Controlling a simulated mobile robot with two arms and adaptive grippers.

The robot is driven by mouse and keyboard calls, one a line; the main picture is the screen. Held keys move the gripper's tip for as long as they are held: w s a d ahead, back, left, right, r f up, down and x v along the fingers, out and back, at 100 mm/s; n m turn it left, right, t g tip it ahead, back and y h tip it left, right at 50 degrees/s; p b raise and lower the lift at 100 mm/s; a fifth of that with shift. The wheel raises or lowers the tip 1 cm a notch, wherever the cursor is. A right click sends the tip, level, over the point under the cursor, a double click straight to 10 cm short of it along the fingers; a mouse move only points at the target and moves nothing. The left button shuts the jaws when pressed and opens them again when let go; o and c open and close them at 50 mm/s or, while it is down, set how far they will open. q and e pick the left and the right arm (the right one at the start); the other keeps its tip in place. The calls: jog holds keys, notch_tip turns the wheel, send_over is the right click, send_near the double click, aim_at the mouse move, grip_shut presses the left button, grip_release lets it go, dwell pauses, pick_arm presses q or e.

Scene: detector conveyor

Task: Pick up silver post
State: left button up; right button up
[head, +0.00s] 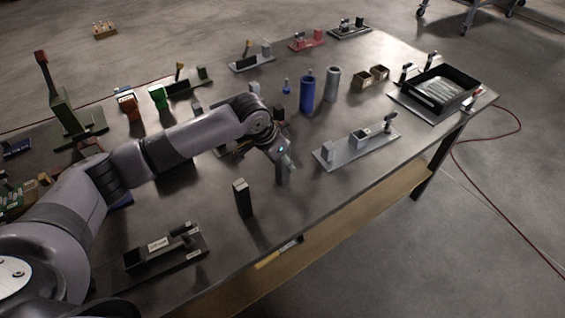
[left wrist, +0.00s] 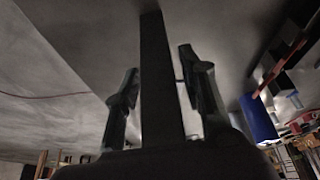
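My left gripper (head: 284,160) points down at the middle of the table. The silver post (head: 283,177) stands upright below it, its upper part hidden by the gripper. In the left wrist view the post (left wrist: 158,75) looks dark and runs between the two fingers of the left gripper (left wrist: 160,85). One finger is on each side of it, with narrow gaps seeming to show, so the gripper looks open around the post. My right gripper is in neither view.
A dark rectangular post (head: 243,198) stands to the left in front. A grey fixture plate (head: 340,158) lies to the right. Blue (head: 307,93) and grey (head: 333,84) cylinders stand behind. A black tray (head: 462,93) is at the far right. The front table edge is near.

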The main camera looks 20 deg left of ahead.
pick_arm(q)
grip_shut()
jog(key=shift+r, duration=0.15)
dwell(0.4)
